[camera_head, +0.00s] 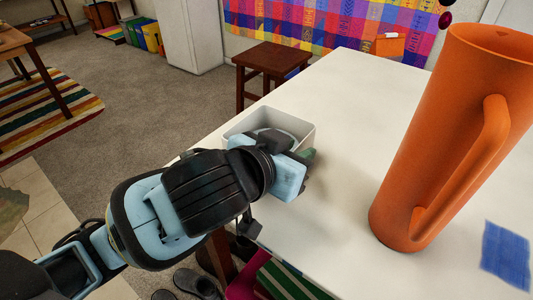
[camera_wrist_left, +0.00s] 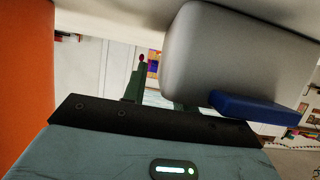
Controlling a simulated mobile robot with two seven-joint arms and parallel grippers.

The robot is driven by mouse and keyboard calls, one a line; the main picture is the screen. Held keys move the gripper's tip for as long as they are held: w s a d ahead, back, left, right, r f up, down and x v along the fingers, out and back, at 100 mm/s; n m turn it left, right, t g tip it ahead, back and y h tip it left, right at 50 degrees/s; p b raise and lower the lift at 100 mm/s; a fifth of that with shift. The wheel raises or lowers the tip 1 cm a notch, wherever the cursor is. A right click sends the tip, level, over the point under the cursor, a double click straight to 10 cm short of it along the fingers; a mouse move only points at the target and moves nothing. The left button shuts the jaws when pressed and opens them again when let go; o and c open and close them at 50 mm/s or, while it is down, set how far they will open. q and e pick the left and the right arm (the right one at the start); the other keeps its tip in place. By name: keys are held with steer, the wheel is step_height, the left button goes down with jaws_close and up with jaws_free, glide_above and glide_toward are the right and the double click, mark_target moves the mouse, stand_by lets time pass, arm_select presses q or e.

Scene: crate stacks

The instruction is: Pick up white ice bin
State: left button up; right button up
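The white ice bin (camera_head: 305,133) sits at the left edge of the white table, partly hidden behind my left gripper. A pale round shape shows inside it. My left gripper (camera_head: 308,165) is at the bin's near right side, its dark green fingertips partly hidden by its blue body. In the left wrist view the bin (camera_wrist_left: 225,55) fills the upper right and covers part of one finger. The left gripper's fingers (camera_wrist_left: 160,95) stand apart there, and I see nothing held between them. Whether a finger touches the bin is unclear. My right gripper is not in view.
A tall orange pitcher (camera_head: 425,170) stands on the white table (camera_head: 345,100) to the right, with a blue cloth (camera_head: 506,255) near it. The table between bin and pitcher is clear. A brown stool (camera_head: 270,60) stands behind the table.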

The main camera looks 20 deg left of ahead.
arm_select(q)
jaws_close()
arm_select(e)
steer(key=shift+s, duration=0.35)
arm_select(q)
steer(key=shift+r, duration=0.1)
